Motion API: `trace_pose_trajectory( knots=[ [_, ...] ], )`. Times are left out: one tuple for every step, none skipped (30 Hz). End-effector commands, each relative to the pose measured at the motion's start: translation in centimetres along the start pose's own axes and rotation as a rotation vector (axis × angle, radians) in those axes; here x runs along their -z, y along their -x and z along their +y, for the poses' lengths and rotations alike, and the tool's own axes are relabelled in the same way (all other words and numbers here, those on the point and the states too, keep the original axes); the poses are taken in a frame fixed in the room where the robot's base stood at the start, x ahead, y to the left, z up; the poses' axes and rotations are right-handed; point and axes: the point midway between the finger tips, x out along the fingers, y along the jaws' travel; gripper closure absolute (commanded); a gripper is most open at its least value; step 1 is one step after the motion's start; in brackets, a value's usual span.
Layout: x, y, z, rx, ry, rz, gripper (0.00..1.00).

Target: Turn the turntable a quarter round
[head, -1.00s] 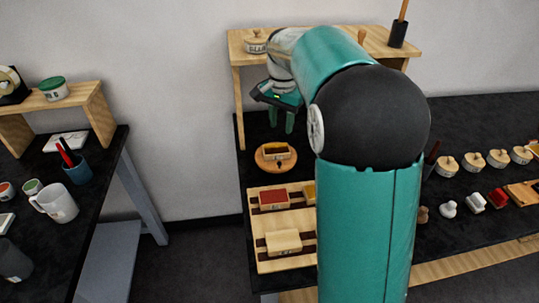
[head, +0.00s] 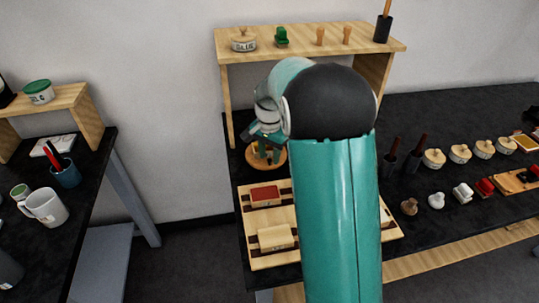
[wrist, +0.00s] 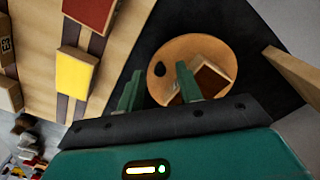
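The turntable is a round orange-brown wooden disc. It shows in the wrist view (wrist: 172,54) and, partly behind my gripper, in the head view (head: 280,163). A pale wooden block with a dark red-brown top (wrist: 208,84) sits on it, and a small dark spot (wrist: 160,69) lies near its edge. My gripper (wrist: 158,88) is open, pointing down at the turntable, also in the head view (head: 267,156). In the wrist view one green finger overlaps the disc beside the block and the other appears just outside its rim. I cannot tell whether either touches.
A wooden rack with a red block (head: 265,195) and a pale block (head: 276,237) lies in front of the turntable. A wooden shelf (head: 300,45) stands behind, its leg near the disc. Stamps and lidded pots (head: 434,158) fill the bench's right side.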

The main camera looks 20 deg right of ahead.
Motion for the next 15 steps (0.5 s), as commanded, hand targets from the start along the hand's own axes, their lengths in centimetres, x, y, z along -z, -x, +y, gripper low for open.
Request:
trace_pose_trajectory(
  knots=[
    [0.0, -0.32, 0.04, -0.001, 0.0, -0.001, 0.64],
    [0.0, -0.43, 0.04, -0.001, 0.0, -0.001, 0.64],
    [0.0, -0.53, 0.04, -0.001, 0.0, 0.0, 0.64],
    [0.0, -0.57, 0.04, 0.0, 0.0, 0.0, 0.64],
    [0.01, -0.59, 0.04, 0.0, 0.0, 0.0, 0.64],
    [0.01, -0.58, 0.04, 0.0, 0.0, 0.0, 0.64],
    [0.01, -0.57, 0.04, 0.0, 0.0, 0.0, 0.64],
    [0.01, -0.57, 0.04, 0.0, 0.0, 0.0, 0.64],
    [0.01, -0.56, 0.04, 0.0, 0.0, 0.0, 0.64],
    [0.01, -0.56, 0.04, 0.0, 0.0, 0.0, 0.64],
    [0.01, -0.56, 0.05, 0.0, 0.0, 0.0, 0.7],
    [0.01, -0.56, 0.05, 0.0, 0.0, 0.0, 0.78],
    [0.01, -0.56, 0.05, 0.0, 0.0, 0.0, 0.84],
    [0.01, -0.55, 0.05, 0.0, 0.0, 0.0, 0.9],
    [0.01, -0.55, 0.05, 0.0, 0.0, 0.0, 0.98]
  ],
)
